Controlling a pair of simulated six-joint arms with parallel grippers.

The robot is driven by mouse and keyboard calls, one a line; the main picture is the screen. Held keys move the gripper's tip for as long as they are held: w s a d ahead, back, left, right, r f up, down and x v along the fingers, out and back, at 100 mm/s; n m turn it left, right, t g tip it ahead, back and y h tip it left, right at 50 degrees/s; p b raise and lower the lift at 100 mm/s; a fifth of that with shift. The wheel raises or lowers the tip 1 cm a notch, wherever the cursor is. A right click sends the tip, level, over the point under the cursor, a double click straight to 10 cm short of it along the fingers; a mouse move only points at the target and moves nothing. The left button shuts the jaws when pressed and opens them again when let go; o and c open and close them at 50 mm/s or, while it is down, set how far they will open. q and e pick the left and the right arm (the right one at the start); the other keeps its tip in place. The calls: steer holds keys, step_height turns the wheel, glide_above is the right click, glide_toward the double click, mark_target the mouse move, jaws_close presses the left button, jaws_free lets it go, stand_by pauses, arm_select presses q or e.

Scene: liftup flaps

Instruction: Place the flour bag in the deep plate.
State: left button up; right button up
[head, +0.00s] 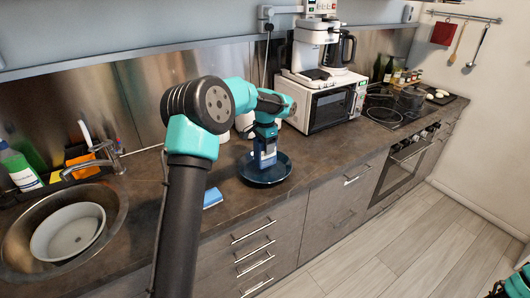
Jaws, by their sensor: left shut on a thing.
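The deep plate (264,180) is dark blue and round and sits on the counter near its front edge, in the middle of the head view. The flour bag (267,158) is a small blue and white packet. It is upright over the middle of the plate, within its rim. I cannot tell whether its bottom touches the plate. My left gripper (265,143) points down and is shut on the top of the bag, partly covering it. Of my right arm only a teal and black part shows at the bottom right corner; its gripper is out of view.
A sink with a white bowl (68,232) is at the left. A light-blue item (212,197) lies left of the plate. A microwave (325,103) with a coffee maker on top stands behind right. The counter right of the plate is clear up to the hob (395,108).

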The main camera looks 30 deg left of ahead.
arm_select(q)
steer(key=shift+w+a, duration=0.15)
steer(key=shift+w, duration=0.05)
steer(key=shift+f, duration=1.75)
steer(key=o, duration=1.2)
steer(key=shift+f, duration=0.15)
steer(key=shift+o, duration=0.2)
step_height(320, 180, up, 12)
steer(key=shift+r, duration=0.15)
